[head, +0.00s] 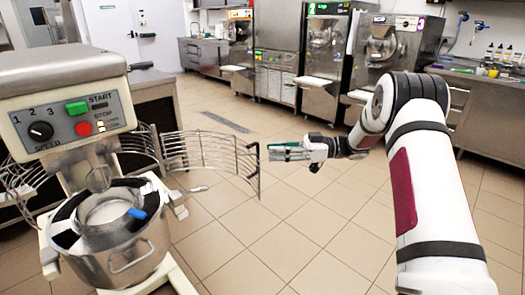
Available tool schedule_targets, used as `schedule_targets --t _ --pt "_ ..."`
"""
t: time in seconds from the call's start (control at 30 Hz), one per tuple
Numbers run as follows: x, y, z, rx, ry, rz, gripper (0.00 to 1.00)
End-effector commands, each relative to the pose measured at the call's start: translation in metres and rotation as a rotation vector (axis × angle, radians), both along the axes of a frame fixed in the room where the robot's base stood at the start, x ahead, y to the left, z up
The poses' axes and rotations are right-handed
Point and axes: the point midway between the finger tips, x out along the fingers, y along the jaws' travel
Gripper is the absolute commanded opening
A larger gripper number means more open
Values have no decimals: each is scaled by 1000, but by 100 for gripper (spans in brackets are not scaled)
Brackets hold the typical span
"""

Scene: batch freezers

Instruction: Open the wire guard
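The wire guard (205,150) is a curved metal cage on the mixer (68,100). Its right part is swung out to the right, away from the bowl, and ends in an upright bar. More curved wire shows left of the bowl. The steel bowl (125,250) is uncovered at the front, with a blue item (137,213) at its rim. My gripper (270,152) points left, with its fingertips close to the guard's upright end bar. I cannot tell whether they touch it, or how far the fingers are apart.
The mixer has a green start button (77,107) and a red stop button (83,129). Steel freezers (325,60) stand along the back, and a steel counter (490,115) is at the right. The tiled floor (290,225) between is clear.

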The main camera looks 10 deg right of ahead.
Motion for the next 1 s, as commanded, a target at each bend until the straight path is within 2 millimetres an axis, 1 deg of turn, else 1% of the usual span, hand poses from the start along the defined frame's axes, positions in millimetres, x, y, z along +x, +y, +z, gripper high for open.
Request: schedule_targets --t 0.03,0.2,0.3,0.4,0.53,0.9,1.0 --pt "-1 -12 0 -1 -1 -4 29" --pt "-6 -41 0 0 -2 -2 29" --pt "-8 -53 0 0 -1 -1 29" --pt "-9 -60 0 0 -1 -1 29" --pt "-10 -63 0 0 -1 0 29" --pt "-10 -63 0 0 -1 0 29" --pt "-7 -61 4 -6 -10 -12 29"
